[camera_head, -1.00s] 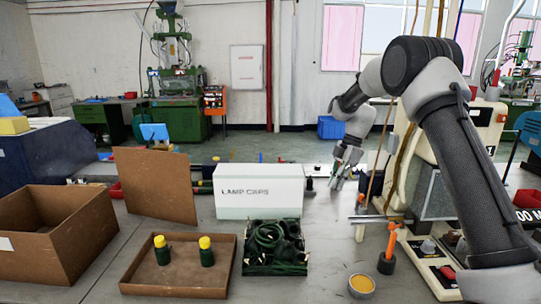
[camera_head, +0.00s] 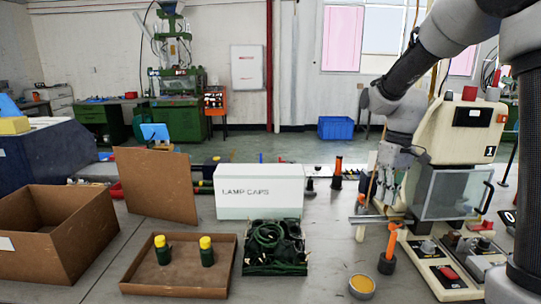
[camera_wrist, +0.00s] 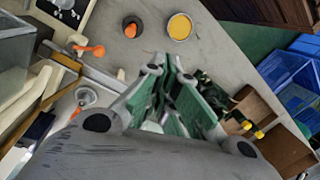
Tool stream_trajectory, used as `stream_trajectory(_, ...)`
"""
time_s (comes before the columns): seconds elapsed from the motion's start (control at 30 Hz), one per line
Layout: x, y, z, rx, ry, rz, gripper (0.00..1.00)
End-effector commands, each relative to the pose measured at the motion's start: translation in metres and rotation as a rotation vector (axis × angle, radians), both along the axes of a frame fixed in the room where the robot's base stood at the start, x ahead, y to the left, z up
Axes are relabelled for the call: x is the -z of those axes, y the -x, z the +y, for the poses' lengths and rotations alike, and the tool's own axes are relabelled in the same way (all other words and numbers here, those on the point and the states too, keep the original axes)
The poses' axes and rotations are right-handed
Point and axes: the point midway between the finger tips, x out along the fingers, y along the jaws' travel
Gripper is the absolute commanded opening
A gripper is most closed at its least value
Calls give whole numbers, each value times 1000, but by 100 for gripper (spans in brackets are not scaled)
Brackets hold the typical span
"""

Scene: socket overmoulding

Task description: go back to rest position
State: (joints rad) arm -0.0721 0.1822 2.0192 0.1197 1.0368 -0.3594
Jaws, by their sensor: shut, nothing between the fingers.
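My gripper (camera_head: 386,190) hangs in front of the machine with the glass-fronted chamber in the head view, fingers pointing down and empty. In the wrist view my gripper (camera_wrist: 174,68) shows its fingers close together above the grey table. My arm comes in from the upper right of the head view and hides part of the scene at the right edge.
The machine (camera_head: 465,130) stands just right of my gripper. An orange-handled tool (camera_head: 388,250) and a round yellow pot (camera_head: 362,284) are below. The tray of green cables (camera_head: 245,272), the lamp caps box (camera_head: 258,212) and a cardboard tray (camera_head: 140,284) are left.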

Motion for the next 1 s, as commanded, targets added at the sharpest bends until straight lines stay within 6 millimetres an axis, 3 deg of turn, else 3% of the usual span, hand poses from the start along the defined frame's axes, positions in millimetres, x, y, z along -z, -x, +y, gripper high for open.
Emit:
stream_trajectory(0.03,-15,26,-8,76,19,-26,0)
stream_trajectory(0.1,-30,59,-18,177,42,-58,0)
stream_trajectory(0.3,-55,148,-40,348,72,-180,0)
stream_trajectory(0.5,-67,206,-52,367,66,-321,0)
stream_trajectory(0.7,-88,218,-54,382,44,-437,0)
stream_trajectory(1.0,-92,219,-55,387,42,-452,0)
